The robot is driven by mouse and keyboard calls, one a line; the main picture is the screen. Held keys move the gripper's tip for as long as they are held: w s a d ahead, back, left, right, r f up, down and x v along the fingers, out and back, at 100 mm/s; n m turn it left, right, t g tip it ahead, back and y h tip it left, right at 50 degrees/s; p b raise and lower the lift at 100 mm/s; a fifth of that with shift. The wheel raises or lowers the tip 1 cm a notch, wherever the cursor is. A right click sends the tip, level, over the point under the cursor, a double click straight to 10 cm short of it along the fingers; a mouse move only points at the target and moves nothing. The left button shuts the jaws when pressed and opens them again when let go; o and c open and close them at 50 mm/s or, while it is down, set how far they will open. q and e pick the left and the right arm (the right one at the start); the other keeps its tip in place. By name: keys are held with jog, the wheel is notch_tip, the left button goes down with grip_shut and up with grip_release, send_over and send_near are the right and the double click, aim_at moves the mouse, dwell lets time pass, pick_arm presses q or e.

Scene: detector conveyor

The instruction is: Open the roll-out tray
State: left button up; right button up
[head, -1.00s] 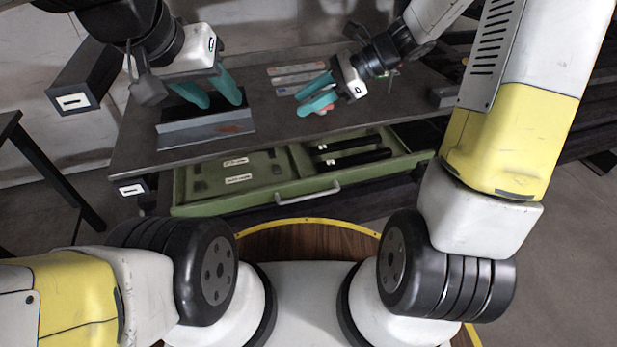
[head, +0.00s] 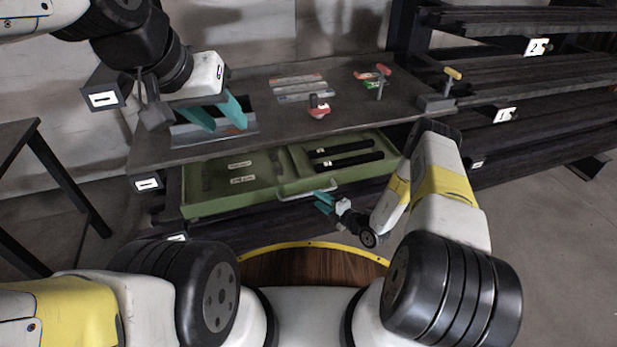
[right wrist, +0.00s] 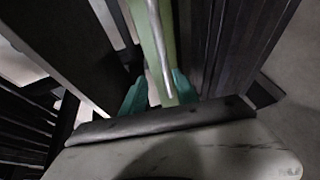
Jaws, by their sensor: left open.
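The green roll-out tray (head: 232,200) is pulled out from under the dark bench top, its inside in view. Its light bar handle (head: 296,197) is on the front; the handle also shows in the right wrist view (right wrist: 159,45). My right gripper (head: 324,203) is low in front of the tray, close to the handle's right end. In the right wrist view its teal fingers (right wrist: 160,96) are apart, with the handle's line between them; I cannot tell whether they touch it. My left gripper (head: 217,115) is open above the bench's left part.
Flat strips (head: 300,88), a red-and-white item (head: 318,107) and a red-topped tool (head: 382,80) stand on the bench top (head: 270,138). The tray holds two black bars (head: 345,162). Dark shelves (head: 530,90) are at the right.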

aim_at(307, 194)
jog(key=shift+m, duration=0.3)
jog(key=x, duration=0.5)
jog(key=f+x, duration=0.1)
jog(key=x, duration=0.1)
jog(key=shift+w, duration=0.15)
grip_shut()
dwell(1.0)
